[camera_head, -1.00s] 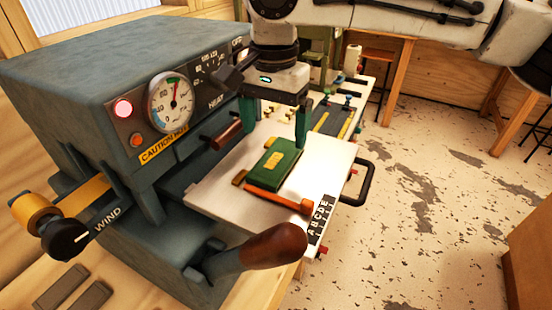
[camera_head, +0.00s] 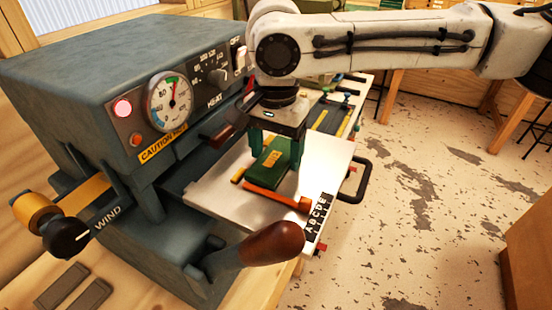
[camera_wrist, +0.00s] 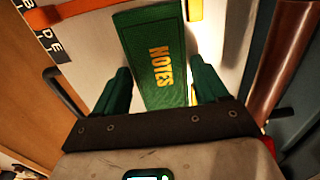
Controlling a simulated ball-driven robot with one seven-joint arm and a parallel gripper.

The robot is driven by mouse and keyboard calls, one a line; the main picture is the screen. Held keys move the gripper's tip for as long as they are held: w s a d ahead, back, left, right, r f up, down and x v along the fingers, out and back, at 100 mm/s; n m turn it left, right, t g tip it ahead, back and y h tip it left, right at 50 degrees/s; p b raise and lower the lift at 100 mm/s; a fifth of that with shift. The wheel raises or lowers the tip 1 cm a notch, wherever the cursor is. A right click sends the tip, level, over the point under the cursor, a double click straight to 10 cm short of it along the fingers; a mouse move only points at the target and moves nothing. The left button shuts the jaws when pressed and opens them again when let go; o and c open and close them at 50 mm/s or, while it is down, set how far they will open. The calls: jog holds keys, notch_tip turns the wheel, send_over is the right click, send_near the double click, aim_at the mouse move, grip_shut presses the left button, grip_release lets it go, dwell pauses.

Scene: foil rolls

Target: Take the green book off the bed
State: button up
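The green book (camera_head: 271,160), marked NOTES in yellow, lies on the white bed (camera_head: 222,202) of the grey machine. In the wrist view the book (camera_wrist: 152,58) runs up between the two green fingers. My gripper (camera_head: 276,157) points down over the book, with one finger on each side of it. The wrist view shows my gripper (camera_wrist: 162,80) open, with a gap between each finger and the book. The near finger hides part of the book in the head view. I cannot tell the exact fingertip height above the bed.
An orange bar (camera_head: 276,196) lies on the bed in front of the book, and a yellow strip (camera_head: 238,173) sits at its left. The machine's gauge panel (camera_head: 170,102) stands close at left. A brown-handled lever (camera_head: 270,243) juts out in front. Open floor lies at right.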

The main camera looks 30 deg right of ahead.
jog(key=c, duration=0.9)
